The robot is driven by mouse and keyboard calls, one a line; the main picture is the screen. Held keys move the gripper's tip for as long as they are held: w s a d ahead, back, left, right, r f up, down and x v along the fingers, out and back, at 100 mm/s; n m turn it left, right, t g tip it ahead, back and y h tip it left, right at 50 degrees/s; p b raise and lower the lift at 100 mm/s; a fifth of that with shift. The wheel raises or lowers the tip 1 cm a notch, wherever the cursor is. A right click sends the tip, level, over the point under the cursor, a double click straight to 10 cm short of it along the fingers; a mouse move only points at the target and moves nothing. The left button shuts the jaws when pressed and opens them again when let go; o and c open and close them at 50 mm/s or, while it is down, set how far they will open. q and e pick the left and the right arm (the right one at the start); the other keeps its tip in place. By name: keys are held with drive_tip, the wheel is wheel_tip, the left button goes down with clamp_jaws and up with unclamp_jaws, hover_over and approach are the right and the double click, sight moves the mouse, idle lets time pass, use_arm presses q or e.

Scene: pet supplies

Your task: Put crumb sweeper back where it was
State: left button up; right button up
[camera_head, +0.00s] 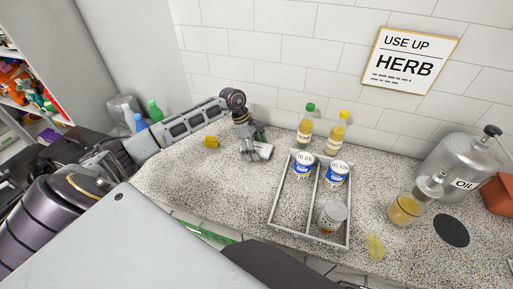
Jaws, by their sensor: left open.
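My left gripper (252,148) reaches in from the left, pointing down at the counter left of the grey divided tray. It is open. A small white item with some green (264,151) lies on the counter right beside its fingers; it looks like the crumb sweeper, but it is small and partly hidden by the gripper. I cannot tell whether the fingers touch it. My right gripper is not in view.
The divided tray (311,235) holds two blue-and-white cans (302,166) and a jar (332,217). Two bottles (335,134) stand behind it. A yellow object (211,141) lies left. An oil canister (458,165) and a glass jar (404,209) stand right. Speckled counter left of the tray is mostly clear.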

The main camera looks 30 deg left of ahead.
use_arm(q)
drive_tip(key=shift+r, duration=0.2)
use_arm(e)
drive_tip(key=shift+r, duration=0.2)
use_arm(q)
drive_tip(key=b+v, duration=0.1)
drive_tip(key=v, duration=1.1)
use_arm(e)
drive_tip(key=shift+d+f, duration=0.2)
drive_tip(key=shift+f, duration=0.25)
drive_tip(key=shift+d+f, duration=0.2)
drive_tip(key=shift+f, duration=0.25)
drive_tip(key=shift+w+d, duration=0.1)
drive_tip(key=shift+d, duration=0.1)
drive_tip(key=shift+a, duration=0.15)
use_arm(q)
wheel_tip(320, 180, up, 9)
drive_tip(key=p, duration=0.8)
drive_tip(key=shift+p, duration=0.4)
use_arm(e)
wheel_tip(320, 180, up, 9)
